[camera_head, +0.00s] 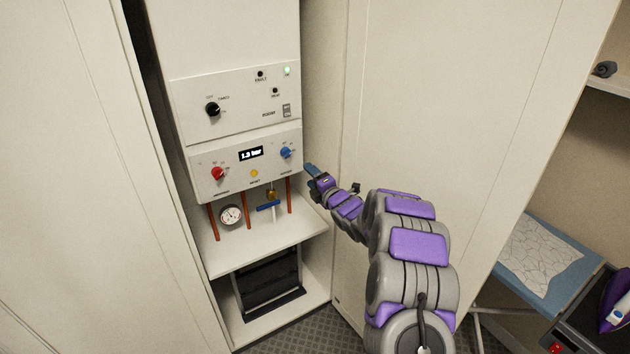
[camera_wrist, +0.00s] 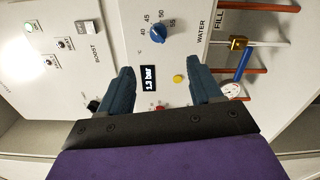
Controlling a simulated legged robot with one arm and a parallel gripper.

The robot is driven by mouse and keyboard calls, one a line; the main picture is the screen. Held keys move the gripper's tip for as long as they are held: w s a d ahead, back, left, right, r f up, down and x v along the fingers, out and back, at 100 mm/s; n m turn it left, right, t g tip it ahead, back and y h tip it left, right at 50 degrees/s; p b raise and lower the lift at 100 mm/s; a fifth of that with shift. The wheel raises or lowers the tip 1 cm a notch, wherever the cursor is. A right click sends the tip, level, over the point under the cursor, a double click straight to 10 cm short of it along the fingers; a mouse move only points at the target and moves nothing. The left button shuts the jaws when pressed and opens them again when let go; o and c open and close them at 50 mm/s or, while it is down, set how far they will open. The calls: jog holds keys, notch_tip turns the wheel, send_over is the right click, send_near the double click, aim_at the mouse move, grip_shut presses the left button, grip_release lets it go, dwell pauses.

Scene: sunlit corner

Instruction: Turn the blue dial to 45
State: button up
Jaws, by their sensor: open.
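The blue dial (camera_head: 286,153) sits at the right of the boiler's lower panel, right of the display reading 1.3 bar (camera_head: 251,154). In the wrist view the blue dial (camera_wrist: 160,33) shows with marks 40, 45, 50 and 55 around it and the word WATER beside it. I cannot tell clearly which mark it points to. My gripper (camera_head: 312,176) is to the right of and slightly below the dial in the head view. In the wrist view my gripper (camera_wrist: 160,79) has its two dark fingers spread apart, empty, with the dial beyond their tips. It is not touching the dial.
A red dial (camera_head: 217,174) and yellow button (camera_head: 254,173) share the panel. Below are copper pipes, a pressure gauge (camera_head: 231,214) and a blue-handled valve (camera_head: 268,206) above a white shelf (camera_head: 262,246). Cabinet walls stand close on both sides. An ironing board (camera_head: 535,258) is at right.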

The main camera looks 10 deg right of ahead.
jog(key=shift+v, duration=0.9)
jog(key=s+a+r+m+g+h, duration=0.1)
jog(key=s+m+g, duration=0.5)
jog(key=s, duration=1.5)
jog(key=s+a+r+m+g+h, duration=0.2)
jog(key=s+m+g, duration=0.4)
jog(key=s, duration=1.5)
jog(key=s+a+r+m+g+h, duration=0.2)
jog(key=s+m+g, duration=0.5)
jog(key=s, duration=1.4)
jog(key=m, duration=0.4)
jog(key=shift+a+m+h, duration=0.3)
